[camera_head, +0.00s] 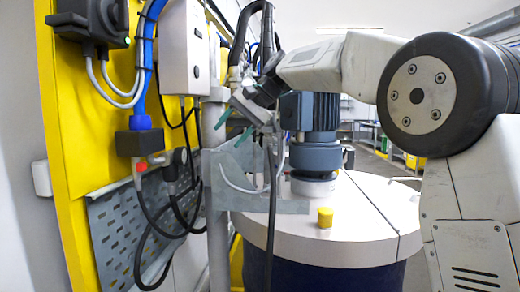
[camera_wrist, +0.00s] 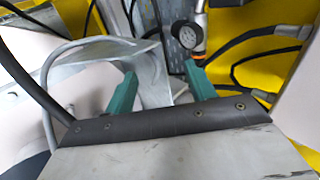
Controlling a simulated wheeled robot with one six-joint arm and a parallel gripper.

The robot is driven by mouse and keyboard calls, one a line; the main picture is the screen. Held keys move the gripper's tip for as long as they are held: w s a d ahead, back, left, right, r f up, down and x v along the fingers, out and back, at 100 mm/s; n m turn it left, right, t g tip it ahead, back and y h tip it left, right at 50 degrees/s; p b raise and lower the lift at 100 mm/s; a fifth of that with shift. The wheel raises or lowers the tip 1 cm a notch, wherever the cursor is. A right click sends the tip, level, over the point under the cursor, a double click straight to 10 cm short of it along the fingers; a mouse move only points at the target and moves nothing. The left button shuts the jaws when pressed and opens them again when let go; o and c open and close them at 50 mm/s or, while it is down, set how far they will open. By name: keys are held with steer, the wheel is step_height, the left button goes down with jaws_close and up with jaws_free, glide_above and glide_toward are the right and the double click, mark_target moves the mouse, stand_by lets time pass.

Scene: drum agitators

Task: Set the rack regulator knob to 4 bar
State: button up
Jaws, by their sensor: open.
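My gripper (camera_head: 233,127) has two green fingers spread apart with nothing between them; they also show in the wrist view (camera_wrist: 160,76). A round pressure gauge (camera_wrist: 186,36) with a pale face and dark rim is just above the right fingertip in the wrist view. An orange-red ring (camera_wrist: 198,55) sits on the fitting beside it. In the head view, a small red part (camera_head: 141,168) and the dark gauge (camera_head: 180,156) are on the hose fittings left of my gripper. The gauge reading is too small to tell. I cannot make out the knob clearly.
A yellow panel (camera_head: 85,130) with black and blue hoses stands at the left. A perforated metal plate (camera_head: 115,235) is below the fittings. A drum lid (camera_head: 365,215) with a motor (camera_head: 312,125) and yellow cap (camera_head: 325,217) is to the right. A metal bracket (camera_wrist: 150,75) is close to the fingers.

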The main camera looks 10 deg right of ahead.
steer(key=s+d+f+h, duration=0.2)
steer(key=s+d, duration=0.3)
steer(key=s, duration=0.6)
steer(key=shift+s+f+n, duration=0.25)
steer(key=shift+f+n, duration=0.05)
steer(key=shift+f, duration=0.3)
steer(key=shift+d, duration=0.1)
